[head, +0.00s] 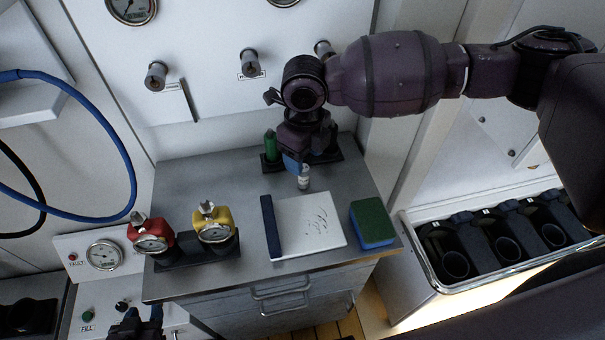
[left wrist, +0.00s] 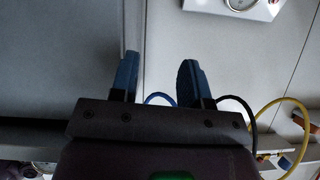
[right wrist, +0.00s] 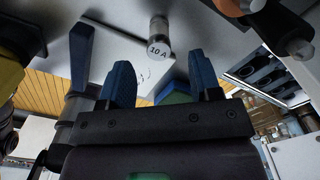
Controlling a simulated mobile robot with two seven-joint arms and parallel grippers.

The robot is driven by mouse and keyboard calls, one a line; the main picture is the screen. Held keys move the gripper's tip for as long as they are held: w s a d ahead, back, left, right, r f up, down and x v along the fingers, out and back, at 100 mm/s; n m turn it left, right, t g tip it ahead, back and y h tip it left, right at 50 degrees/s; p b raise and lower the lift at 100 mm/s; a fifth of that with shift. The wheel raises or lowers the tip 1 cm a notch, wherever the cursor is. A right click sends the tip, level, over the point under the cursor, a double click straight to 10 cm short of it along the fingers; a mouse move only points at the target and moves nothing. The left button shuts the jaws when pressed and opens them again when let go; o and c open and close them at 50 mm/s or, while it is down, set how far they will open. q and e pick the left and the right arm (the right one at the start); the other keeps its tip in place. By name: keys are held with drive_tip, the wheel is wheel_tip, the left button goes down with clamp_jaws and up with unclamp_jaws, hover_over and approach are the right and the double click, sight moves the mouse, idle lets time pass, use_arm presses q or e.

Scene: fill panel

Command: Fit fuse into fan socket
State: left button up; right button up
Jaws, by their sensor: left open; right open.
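A small whitish cylinder, the fuse (head: 304,178), stands on the grey counter just below my right gripper (head: 293,165). In the right wrist view the fuse (right wrist: 158,38) shows a "10 A" label and lies beyond the two blue fingertips, which are apart and empty (right wrist: 160,75). I cannot make out a fan socket; the labels on the wall panel are too small to read.
A wall panel (head: 210,60) with knobs rises behind. A bin rack (head: 437,280) stands right.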

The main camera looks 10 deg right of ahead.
sight(303, 177)
drive_tip(key=shift+a+f, duration=0.1)
drive_tip(key=shift+f, duration=2.7)
clamp_jaws()
drive_tip(key=shift+r, duration=0.15)
